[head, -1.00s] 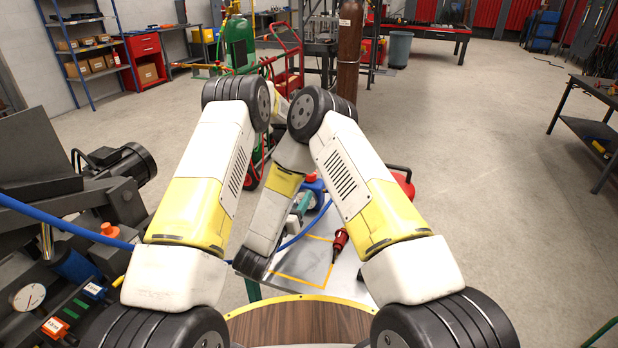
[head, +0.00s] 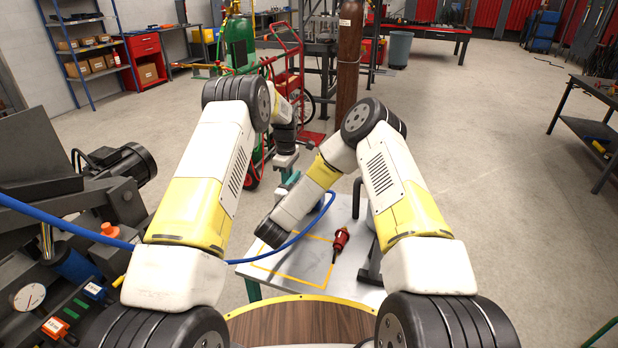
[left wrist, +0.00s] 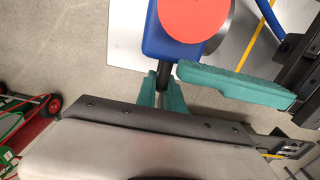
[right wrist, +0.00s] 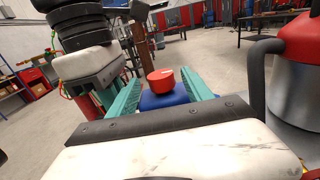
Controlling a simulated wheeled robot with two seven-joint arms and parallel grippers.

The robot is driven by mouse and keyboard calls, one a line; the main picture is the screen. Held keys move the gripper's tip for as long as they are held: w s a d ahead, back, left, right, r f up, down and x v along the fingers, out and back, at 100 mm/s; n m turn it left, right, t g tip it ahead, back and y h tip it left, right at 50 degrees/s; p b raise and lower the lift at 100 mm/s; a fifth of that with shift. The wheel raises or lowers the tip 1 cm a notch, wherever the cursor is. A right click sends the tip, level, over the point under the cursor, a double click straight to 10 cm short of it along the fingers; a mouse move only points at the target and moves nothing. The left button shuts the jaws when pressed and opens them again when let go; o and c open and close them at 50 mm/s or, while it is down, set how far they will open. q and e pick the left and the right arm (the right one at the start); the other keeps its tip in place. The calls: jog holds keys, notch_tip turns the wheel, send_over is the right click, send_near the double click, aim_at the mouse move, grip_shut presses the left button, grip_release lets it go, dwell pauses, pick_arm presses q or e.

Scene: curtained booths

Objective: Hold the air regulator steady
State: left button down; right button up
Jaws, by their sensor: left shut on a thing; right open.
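The air regulator (left wrist: 158,40) has a blue body and a round red knob, seen from above in the left wrist view. My left gripper (left wrist: 163,80) is shut on its dark stem. In the right wrist view the regulator's blue body (right wrist: 165,99) and red knob lie between the teal fingers of my right gripper (right wrist: 161,80). These fingers are open, one on each side. I cannot tell whether they touch it. One teal finger of the right gripper also crosses the left wrist view. In the head view my right forearm hides most of the regulator.
A grey table (head: 350,275) with yellow tape marks carries a red connector (head: 341,238). A blue hose (head: 310,228) curves over it. A silver container with a red top (right wrist: 295,90) stands close to the right of my right gripper. My left arm is close on its left.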

jog(key=shift+x, duration=0.85)
grip_shut()
jog(key=m+h, duration=0.1)
jog(key=m+g+h, duration=0.1)
jog(key=shift+w+a+f+h, duration=0.1)
jog(key=shift+a+h, duration=0.1)
jog(key=shift+h, duration=0.1)
jog(key=shift+m+g+h, duration=1.2)
jog(key=shift+g+h, duration=0.2)
jog(key=shift+h, duration=0.2)
grip_release()
jog(key=shift+a, duration=0.1)
